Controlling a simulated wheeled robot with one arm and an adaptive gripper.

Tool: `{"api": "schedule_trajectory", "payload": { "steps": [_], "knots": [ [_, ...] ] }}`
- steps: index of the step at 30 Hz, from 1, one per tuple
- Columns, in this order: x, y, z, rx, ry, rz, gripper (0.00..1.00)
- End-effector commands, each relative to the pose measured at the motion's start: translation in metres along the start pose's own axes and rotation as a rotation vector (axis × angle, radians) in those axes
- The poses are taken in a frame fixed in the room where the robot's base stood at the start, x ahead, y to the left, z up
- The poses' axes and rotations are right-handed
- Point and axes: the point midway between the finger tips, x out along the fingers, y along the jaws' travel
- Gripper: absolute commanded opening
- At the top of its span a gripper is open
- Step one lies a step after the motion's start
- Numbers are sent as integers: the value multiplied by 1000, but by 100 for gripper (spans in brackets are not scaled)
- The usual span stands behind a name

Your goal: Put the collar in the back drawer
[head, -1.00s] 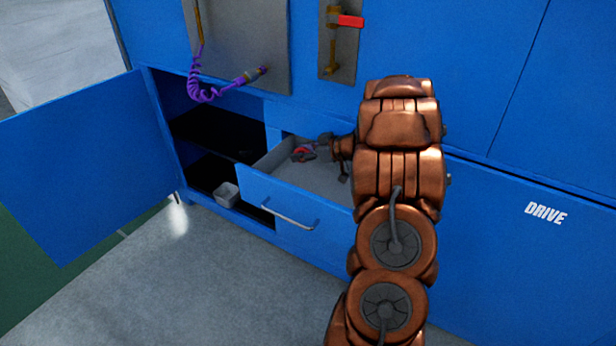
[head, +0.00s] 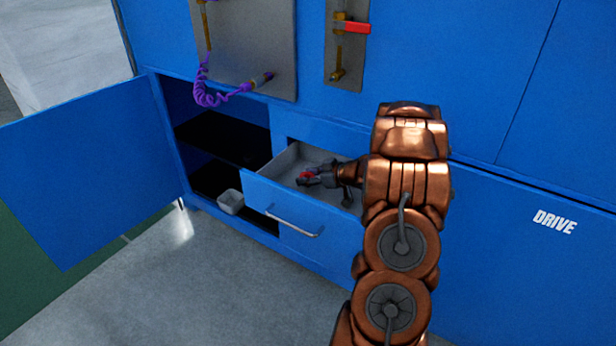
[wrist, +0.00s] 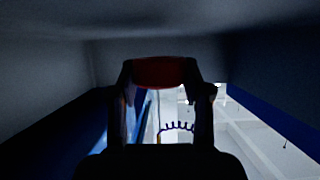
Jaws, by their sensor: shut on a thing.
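The collar is a small red piece (head: 306,176), also seen as a dark red band in the wrist view (wrist: 160,71). My gripper (head: 312,177) is shut on it, with a fingertip at each side of the collar in the wrist view. The gripper is inside the open drawer (head: 278,197), low between its walls. The drawer is blue-fronted with a grey inside and a bar handle (head: 293,222). My wrist and arm hide the drawer's right part. I cannot tell whether the collar touches the drawer floor.
A cabinet door (head: 90,170) stands open at left, beside dark shelves (head: 225,138). A small white container (head: 230,201) sits on the lower shelf. Above are a purple coiled hose (head: 208,98) and a red-handled valve (head: 352,28). Floor in front is clear.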

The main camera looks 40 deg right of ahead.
Motion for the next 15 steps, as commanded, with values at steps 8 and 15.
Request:
{"api": "schedule_trajectory", "payload": {
  "steps": [8,15],
  "knots": [
    [3,0,6,0,0,0,17],
    [5,-2,12,4,-3,-3,52]
  ]
}}
